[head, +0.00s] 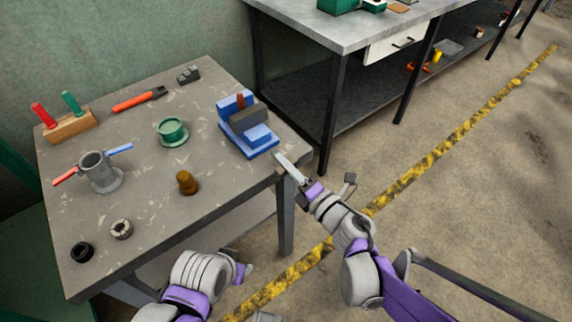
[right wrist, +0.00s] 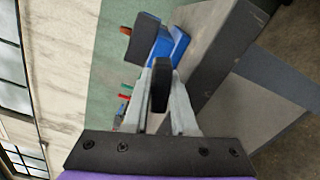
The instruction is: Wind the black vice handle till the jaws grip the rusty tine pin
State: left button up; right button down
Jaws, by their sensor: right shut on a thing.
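The blue vice (head: 258,146) sits at the right edge of the worn grey table. The short rusty tine pin (head: 240,100) stands upright between the rear blue jaw and a dark grey block; whether the jaws touch it I cannot tell. My right gripper (head: 288,165) is beside the vice, just off the table edge. In the right wrist view its fingers are shut on the black vice handle (right wrist: 161,85), with the blue vice body (right wrist: 171,47) beyond. In the head view the handle is hidden. My left arm shows at the bottom, but its fingers do not.
On the table (head: 225,190) are a green flanged cup (head: 172,131), a grey pot with coloured handles (head: 100,172), a brown knob (head: 187,183), rings, and a wooden block with red and green handles (head: 69,127). A steel bench (head: 340,35) stands behind; the floor right is clear.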

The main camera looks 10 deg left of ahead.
jog(key=m+b, duration=0.1)
jog(key=m, duration=1)
jog(key=shift+b, duration=0.4)
jog(key=m, duration=0.4)
jog(key=shift+m+b, duration=0.3)
jog(key=shift+b, duration=0.05)
jog(key=m, duration=0.4)
jog(key=shift+b, duration=0.35)
jog(key=shift+m+b, duration=0.3)
jog(key=shift+m, duration=2.2)
jog(key=c, duration=0.7)
grip_release()
